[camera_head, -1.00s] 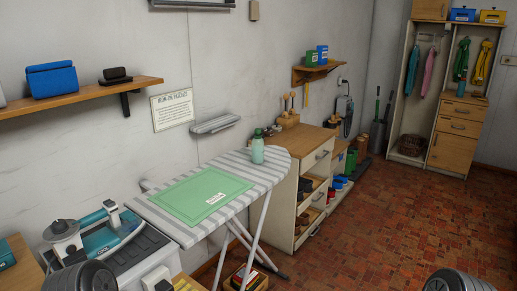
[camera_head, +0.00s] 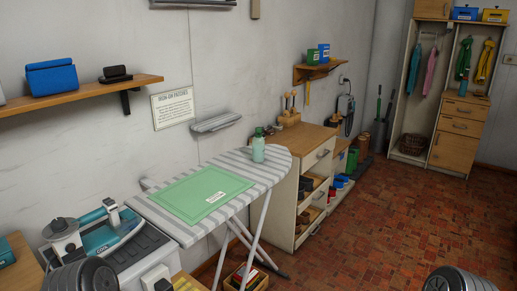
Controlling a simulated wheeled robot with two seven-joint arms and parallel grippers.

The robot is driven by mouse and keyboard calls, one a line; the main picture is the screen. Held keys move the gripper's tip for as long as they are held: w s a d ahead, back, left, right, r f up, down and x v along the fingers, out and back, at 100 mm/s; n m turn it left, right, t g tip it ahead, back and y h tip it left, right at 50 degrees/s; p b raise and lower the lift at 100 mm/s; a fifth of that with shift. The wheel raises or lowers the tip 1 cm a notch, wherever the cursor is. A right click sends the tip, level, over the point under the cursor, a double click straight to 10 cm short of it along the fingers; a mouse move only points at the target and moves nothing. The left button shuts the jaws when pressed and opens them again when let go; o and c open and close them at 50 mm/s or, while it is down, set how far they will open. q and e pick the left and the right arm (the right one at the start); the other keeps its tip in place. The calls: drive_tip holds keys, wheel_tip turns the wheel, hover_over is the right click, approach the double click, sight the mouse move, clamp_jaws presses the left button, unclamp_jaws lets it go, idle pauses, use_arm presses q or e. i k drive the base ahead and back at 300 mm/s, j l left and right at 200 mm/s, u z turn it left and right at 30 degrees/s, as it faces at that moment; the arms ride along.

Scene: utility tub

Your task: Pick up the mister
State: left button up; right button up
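The mister (camera_head: 258,146) is a pale green bottle with a darker green top. It stands upright on the far end of the striped ironing board (camera_head: 262,172). A green mat (camera_head: 203,194) with a small white label lies on the board, nearer to me than the mister. The dark rounded parts at the bottom left and bottom right look like my own arms. Neither of my grippers shows, and nothing touches the mister.
A steam iron station (camera_head: 108,241) stands at the lower left, close to the board's near end. A wooden cabinet (camera_head: 307,150) with open shelves is behind the board. A wall shelf (camera_head: 78,97) holds a blue box. Brick floor (camera_head: 390,225) is clear on the right.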

sight(258, 150)
drive_tip(key=i+l, duration=0.35)
drive_tip(key=i+l+u, duration=0.15)
drive_tip(key=i+l, duration=0.15)
drive_tip(key=l, duration=0.15)
drive_tip(key=i+l, duration=0.35)
drive_tip(key=i+l+u, duration=0.15)
drive_tip(key=i+l, duration=0.15)
drive_tip(key=l, duration=0.25)
drive_tip(key=i+l, duration=0.25)
drive_tip(key=l, duration=0.25)
drive_tip(key=i+l+u, duration=0.15)
drive_tip(key=i+l, duration=0.15)
drive_tip(key=l, duration=0.2)
drive_tip(key=i+l, duration=0.3)
drive_tip(key=l, duration=0.2)
drive_tip(key=i+l+u, duration=0.15)
drive_tip(key=l, duration=0.35)
drive_tip(key=i, duration=0.1)
